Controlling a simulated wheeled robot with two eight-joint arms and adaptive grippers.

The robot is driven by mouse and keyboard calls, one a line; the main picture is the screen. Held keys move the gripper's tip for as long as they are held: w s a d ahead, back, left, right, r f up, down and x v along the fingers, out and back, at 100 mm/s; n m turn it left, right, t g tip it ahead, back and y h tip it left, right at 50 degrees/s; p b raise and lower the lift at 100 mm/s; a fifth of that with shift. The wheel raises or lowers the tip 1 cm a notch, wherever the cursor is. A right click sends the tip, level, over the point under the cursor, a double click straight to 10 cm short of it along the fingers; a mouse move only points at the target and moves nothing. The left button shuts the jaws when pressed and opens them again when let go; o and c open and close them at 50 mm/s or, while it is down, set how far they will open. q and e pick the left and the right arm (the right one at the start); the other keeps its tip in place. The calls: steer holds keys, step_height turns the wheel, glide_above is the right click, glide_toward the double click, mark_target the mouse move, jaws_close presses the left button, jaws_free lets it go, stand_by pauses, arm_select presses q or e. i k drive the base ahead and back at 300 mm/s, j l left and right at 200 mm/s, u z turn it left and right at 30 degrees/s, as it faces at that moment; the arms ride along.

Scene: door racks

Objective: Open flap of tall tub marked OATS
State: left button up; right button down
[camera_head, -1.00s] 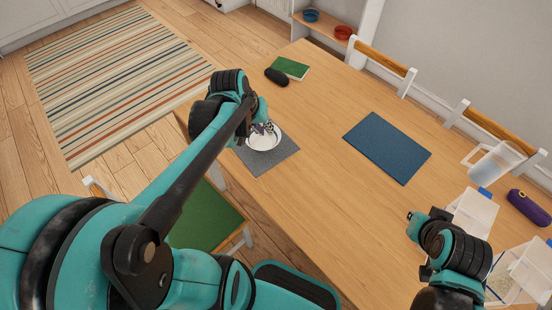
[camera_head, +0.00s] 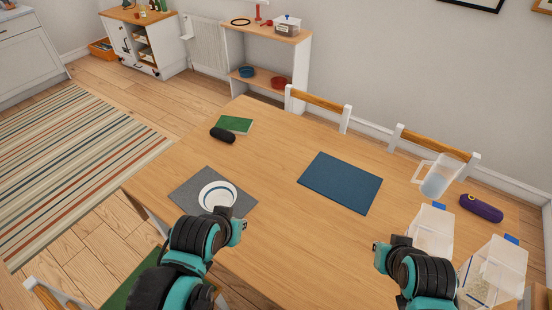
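Two clear tubs with blue flap tabs stand at the right end of the table. The nearer tub (camera_head: 492,272) holds pale, grainy contents low down; its blue tab (camera_head: 511,238) is at the top. The other tub (camera_head: 432,233) looks empty, with a blue tab (camera_head: 439,206). I cannot read OATS on either. My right gripper (camera_head: 379,258) is just left of the empty-looking tub, apart from the nearer one. My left gripper (camera_head: 239,232) is in front of the bowl (camera_head: 217,196), apart from it. The finger openings are too small to judge.
The bowl sits on a grey mat (camera_head: 188,195). A blue mat (camera_head: 340,182) lies mid-table. A clear jug (camera_head: 440,178) and purple case (camera_head: 481,208) stand behind the tubs. A black case (camera_head: 222,135) and green book (camera_head: 235,124) lie far left. The table between my grippers is clear.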

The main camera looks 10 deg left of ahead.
mark_target(513, 240)
steer(key=z, duration=1.75)
steer(key=i+l+z, duration=0.15)
steer(key=l, duration=0.2)
